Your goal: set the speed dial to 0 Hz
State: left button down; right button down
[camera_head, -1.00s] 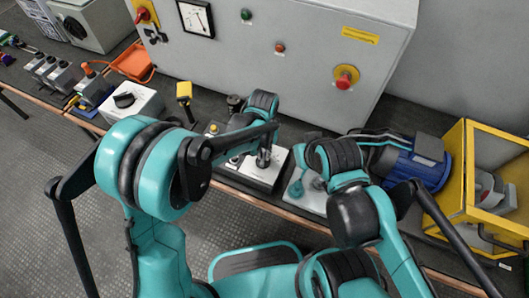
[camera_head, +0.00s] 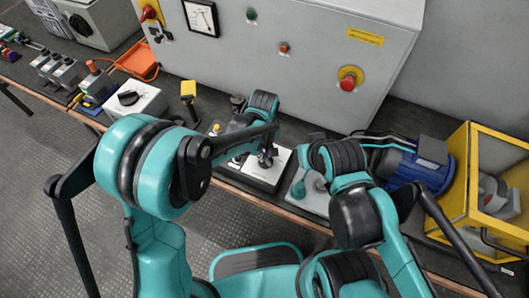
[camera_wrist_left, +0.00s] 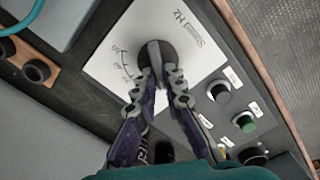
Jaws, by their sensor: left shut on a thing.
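The speed dial (camera_wrist_left: 152,50) is a dark round knob with a raised grip bar on a white plate (camera_wrist_left: 105,65) marked "Hz", with a printed scale beside it. In the left wrist view my left gripper (camera_wrist_left: 160,80) is shut on the bar, one finger on each side. Where the dial points cannot be told, as the fingers cover part of the scale. In the head view my left gripper (camera_head: 266,158) is over the white-topped control box (camera_head: 262,176) and hides most of the dial.
Beside the dial are a green button (camera_wrist_left: 244,122) and black knobs (camera_wrist_left: 219,91). A grey cabinet (camera_head: 310,85) with a red emergency button (camera_head: 348,82) stands behind. A blue motor (camera_head: 405,165) and yellow cage (camera_head: 462,190) are at right; a yellow-handled device (camera_head: 188,92) is at left.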

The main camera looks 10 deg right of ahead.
pick_arm(q)
jog(key=shift+n, duration=0.3)
dwell(0.4)
jog(key=c, duration=1.6)
grip_release()
jog(key=shift+r, duration=0.1)
notch_tip(320, 180, up, 12)
jog(key=shift+a, duration=0.1)
jog(key=s+a+r+m+t, duration=0.2)
jog(key=s+a, duration=0.3)
jog(key=a, duration=0.8)
jog(key=s+a+r+m+t, duration=0.1)
jog(key=s+a+m+t, duration=0.2)
jog(key=a, duration=1)
jog(key=shift+s+a+r+t, duration=0.35)
jog(key=shift+s+t, duration=0.65)
jog(key=shift+s, duration=0.1)
